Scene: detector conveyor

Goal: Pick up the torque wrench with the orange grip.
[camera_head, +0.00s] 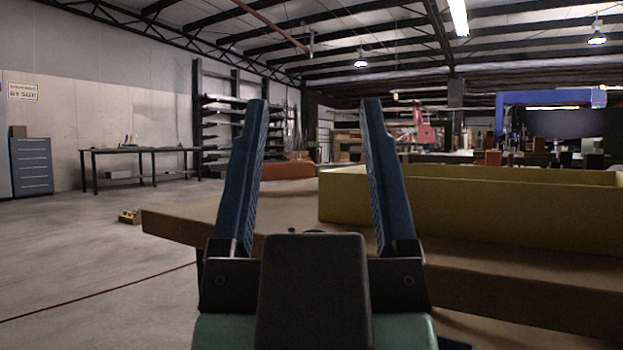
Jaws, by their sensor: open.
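My gripper (312,110) is in the middle of the head view. Its two dark blue fingers point up and stand wide apart, with nothing between them. No torque wrench with an orange grip can be made out in this view. The gripper and its dark mount hide part of the brown table (200,222) behind them.
A yellow-walled tray (480,215) stands on the table's right side. An orange-brown object (288,170) shows between the fingers, beyond the table's edge. A small box of items (130,216) is on the floor at left. A workbench (135,152) stands by the wall. The left floor is mostly clear.

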